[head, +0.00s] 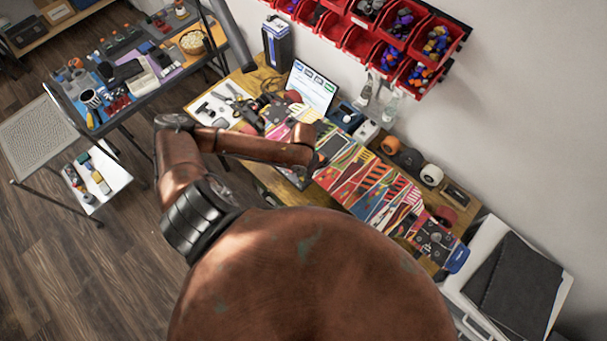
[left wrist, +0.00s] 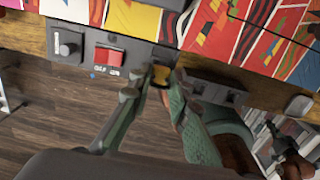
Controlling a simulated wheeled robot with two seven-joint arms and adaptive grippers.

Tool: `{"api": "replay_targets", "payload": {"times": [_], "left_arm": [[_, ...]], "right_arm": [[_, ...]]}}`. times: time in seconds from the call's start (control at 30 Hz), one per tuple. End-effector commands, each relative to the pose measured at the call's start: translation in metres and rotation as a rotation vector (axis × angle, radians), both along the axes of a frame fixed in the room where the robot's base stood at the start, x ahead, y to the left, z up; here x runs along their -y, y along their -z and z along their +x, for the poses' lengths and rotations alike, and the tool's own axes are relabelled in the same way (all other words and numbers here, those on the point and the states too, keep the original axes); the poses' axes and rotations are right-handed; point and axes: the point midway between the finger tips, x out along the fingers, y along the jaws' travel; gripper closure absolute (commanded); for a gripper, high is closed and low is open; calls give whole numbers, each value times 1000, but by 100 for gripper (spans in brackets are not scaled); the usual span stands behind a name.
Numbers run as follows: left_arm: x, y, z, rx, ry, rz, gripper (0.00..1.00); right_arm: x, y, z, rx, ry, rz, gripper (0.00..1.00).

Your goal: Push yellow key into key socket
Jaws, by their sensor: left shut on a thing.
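In the left wrist view my left gripper (left wrist: 163,80) is shut on the yellow key (left wrist: 160,75). Only a small yellow part of the key shows between the fingertips. The fingertips are at the front of a dark panel (left wrist: 140,52) under the table edge. The key socket is hidden behind the fingers and key, so I cannot tell how far the key is in. In the head view my left arm reaches in from the left to the workbench (head: 262,78), with the gripper itself mostly hidden. A brown arm part, apparently mine, shows at the lower right of the left wrist view.
Beside the key, the panel has a red switch (left wrist: 109,56) and a black knob (left wrist: 67,45). Another dark panel (left wrist: 212,92) is to the right. Colourful boards (head: 365,185) cover the bench. Red bins (head: 358,42) hang on the wall behind.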

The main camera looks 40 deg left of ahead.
Motion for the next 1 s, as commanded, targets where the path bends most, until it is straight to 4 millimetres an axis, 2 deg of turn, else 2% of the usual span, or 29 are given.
{"api": "replay_targets", "payload": {"times": [1.0], "left_arm": [[0,8,0,0,0,0,100]], "right_arm": [[2,-1,0,-1,0,-2,100]]}}
